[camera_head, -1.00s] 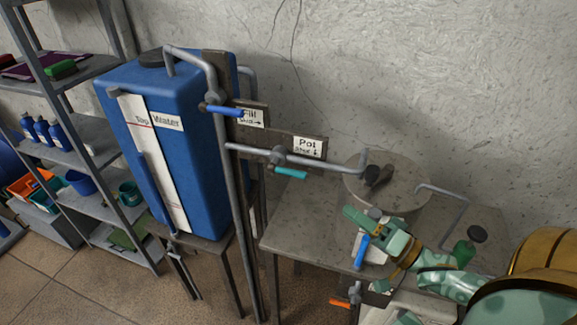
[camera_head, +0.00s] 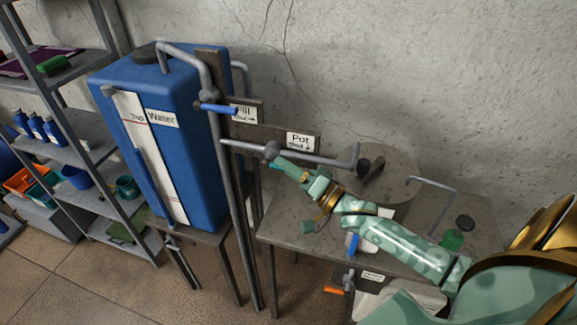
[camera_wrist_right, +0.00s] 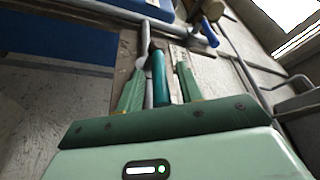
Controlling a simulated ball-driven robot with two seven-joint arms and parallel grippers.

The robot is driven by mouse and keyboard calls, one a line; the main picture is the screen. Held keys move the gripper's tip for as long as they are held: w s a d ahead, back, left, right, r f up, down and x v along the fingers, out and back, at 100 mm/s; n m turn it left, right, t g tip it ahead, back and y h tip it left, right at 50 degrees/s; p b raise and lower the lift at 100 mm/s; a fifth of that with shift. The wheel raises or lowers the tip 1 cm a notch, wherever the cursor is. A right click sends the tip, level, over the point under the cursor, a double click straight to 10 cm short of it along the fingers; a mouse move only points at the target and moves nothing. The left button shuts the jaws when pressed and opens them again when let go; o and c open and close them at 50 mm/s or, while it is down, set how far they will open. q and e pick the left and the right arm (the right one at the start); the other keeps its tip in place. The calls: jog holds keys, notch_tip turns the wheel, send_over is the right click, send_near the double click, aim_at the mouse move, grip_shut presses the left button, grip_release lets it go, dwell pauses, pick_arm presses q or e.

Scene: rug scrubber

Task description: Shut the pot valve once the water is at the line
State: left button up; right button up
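The pot valve sits on a grey pipe (camera_head: 320,159) beside the "Pot" sign (camera_head: 300,142). Its teal handle (camera_wrist_right: 159,80) shows in the right wrist view between the two green fingers of my right gripper (camera_wrist_right: 160,88). The fingers are open, with a gap visible on the right side of the handle. In the head view my right gripper (camera_head: 287,167) is at the valve and covers most of the handle. The pipe ends over the round grey pot (camera_head: 400,182); no water level can be made out there. My left gripper is not in view.
A blue "Tap Water" tank (camera_head: 200,150) with a white gauge strip stands left. The fill valve's blue handle (camera_head: 217,108) is above the pot pipe. A blue handle (camera_head: 353,243) and an orange one (camera_head: 334,290) sit lower. A green bottle (camera_head: 452,239) stands on the table.

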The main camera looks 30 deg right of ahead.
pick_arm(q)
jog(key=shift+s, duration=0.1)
pick_arm(e)
grip_shut()
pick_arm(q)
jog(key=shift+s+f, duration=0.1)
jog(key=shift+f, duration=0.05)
